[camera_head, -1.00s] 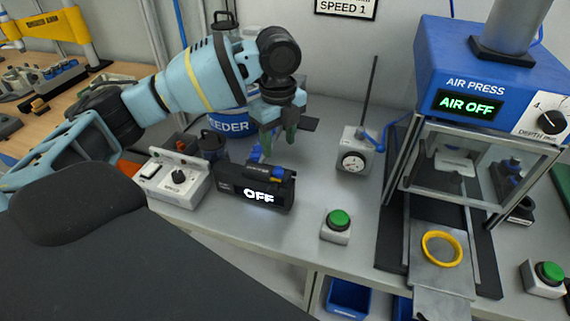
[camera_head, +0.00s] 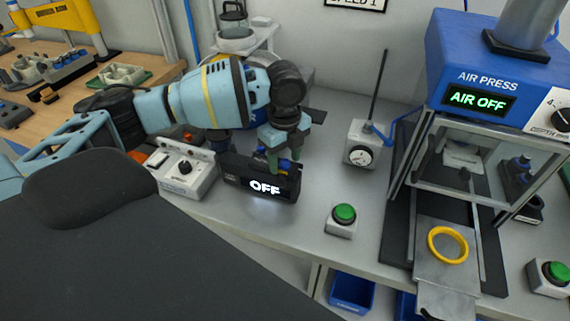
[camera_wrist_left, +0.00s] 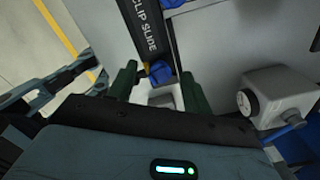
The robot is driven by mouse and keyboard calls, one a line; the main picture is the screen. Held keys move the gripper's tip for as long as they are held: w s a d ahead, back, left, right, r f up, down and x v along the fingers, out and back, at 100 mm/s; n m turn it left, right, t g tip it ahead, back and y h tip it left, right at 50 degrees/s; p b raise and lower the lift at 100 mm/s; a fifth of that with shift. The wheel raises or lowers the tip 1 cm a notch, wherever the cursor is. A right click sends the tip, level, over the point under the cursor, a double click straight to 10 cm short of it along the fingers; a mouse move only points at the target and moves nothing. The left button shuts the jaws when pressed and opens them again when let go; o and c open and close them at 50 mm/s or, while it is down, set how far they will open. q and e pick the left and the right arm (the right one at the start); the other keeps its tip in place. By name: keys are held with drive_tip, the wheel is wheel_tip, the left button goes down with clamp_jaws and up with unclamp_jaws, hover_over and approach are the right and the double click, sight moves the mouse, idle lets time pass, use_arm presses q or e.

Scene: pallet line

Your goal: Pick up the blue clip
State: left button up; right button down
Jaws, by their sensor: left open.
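The blue clip (camera_wrist_left: 160,73) shows in the left wrist view at the end of the black clip slide (camera_wrist_left: 139,24). It lies between the tips of my left gripper (camera_wrist_left: 158,71), which is open with a finger to each side of it. In the head view the left gripper (camera_head: 284,160) points down over the back right end of the black slide box (camera_head: 250,186), which reads OFF. Only a little blue of the clip (camera_head: 286,164) shows there, mostly hidden by the fingers. I cannot tell whether the fingers touch it. My right gripper is not in view.
A white control box (camera_head: 183,172) stands left of the slide. A dial gauge (camera_head: 360,148) and a green button (camera_head: 343,216) are to the right. The air press (camera_head: 475,75) stands further right, with a yellow ring (camera_head: 447,245) on its plate.

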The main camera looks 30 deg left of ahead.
sight(283, 164)
use_arm(q)
drive_tip(key=shift+c, duration=0.8)
drive_tip(key=c, duration=0.9)
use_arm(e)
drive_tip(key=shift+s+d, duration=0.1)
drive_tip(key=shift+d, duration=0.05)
